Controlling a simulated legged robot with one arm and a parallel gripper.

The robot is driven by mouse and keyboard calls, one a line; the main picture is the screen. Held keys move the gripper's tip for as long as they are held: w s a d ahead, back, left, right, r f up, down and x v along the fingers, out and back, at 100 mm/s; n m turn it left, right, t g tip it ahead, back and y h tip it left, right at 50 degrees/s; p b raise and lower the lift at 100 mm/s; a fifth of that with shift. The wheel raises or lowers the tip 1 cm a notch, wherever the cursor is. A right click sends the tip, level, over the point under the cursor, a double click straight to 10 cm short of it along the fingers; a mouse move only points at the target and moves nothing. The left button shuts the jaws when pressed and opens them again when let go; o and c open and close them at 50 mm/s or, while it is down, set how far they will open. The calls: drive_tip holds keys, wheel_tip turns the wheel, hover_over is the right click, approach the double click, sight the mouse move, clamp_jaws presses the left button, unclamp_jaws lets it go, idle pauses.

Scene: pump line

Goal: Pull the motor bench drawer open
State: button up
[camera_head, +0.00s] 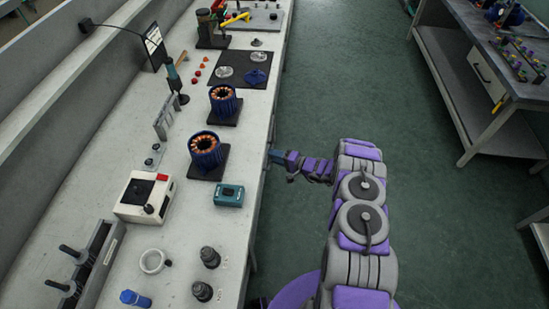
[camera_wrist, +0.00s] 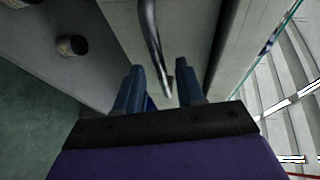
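The motor bench (camera_head: 190,235) runs along the left of the head view, with two blue-cased copper-wound motor parts on its pale top. Its drawer front is hidden there below the edge. In the wrist view a pale grey front panel (camera_wrist: 190,35), which looks like the drawer, carries a curved dark metal handle (camera_wrist: 152,38). My gripper (camera_wrist: 160,88) is open, with one blue finger on each side of the handle's near end. I cannot tell whether either finger touches it. In the head view my gripper (camera_head: 275,155) is at the bench's right edge, partly hidden.
A teal meter (camera_head: 229,195) and a white box with a red patch (camera_head: 146,197) stand on the bench. Another bench (camera_head: 480,75) with its own white drawer front stands at the upper right. The green floor (camera_head: 340,70) between the benches is clear.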

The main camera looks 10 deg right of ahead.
drive_tip(key=shift+w+a, duration=0.15)
clamp_jaws()
idle(0.4)
drive_tip(key=shift+f, duration=0.1)
